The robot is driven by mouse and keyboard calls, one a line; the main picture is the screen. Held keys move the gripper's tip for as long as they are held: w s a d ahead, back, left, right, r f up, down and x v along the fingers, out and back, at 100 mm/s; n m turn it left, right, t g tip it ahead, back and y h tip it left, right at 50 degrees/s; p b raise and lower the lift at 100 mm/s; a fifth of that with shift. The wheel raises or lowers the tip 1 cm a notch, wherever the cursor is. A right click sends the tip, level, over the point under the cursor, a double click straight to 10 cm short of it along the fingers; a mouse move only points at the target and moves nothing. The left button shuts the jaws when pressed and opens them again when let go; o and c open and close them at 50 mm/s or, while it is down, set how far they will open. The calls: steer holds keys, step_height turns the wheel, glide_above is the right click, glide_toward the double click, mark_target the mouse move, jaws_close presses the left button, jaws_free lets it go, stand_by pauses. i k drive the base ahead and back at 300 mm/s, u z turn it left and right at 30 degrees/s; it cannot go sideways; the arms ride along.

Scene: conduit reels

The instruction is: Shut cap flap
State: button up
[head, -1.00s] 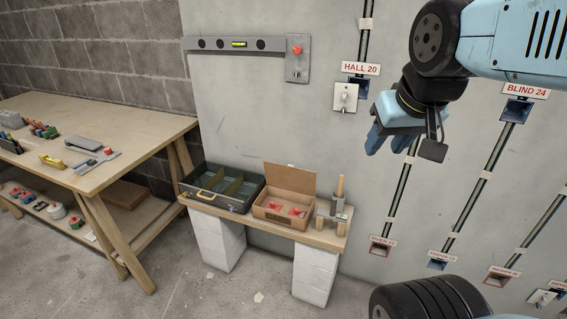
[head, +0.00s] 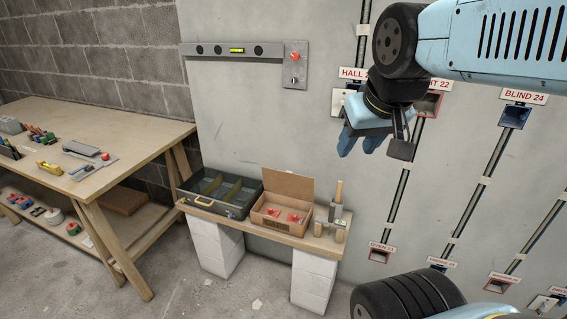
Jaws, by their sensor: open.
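My gripper (head: 361,140) hangs fingers-down from the arm in the head view, open, with nothing seen between its blue fingers. It is in front of the wall, just below the HALL label (head: 353,72). A white plate (head: 338,102) under that label shows only at its left edge; my gripper and wrist hide its rest. Another white plate (head: 543,305) with a small fitting is at the lower right. I cannot tell which part is the cap flap or how far it stands open. No contact between my gripper and the wall can be made out.
A low bench (head: 262,230) on white blocks holds a dark compartment case (head: 245,207), an open cardboard box (head: 288,184) and a wooden-handled tool (head: 338,193). A wooden workbench (head: 130,122) stands left. Conduits and dark wall boxes (head: 514,117) fill the right.

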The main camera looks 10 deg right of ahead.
mark_target(288, 183)
steer(key=i, duration=0.9)
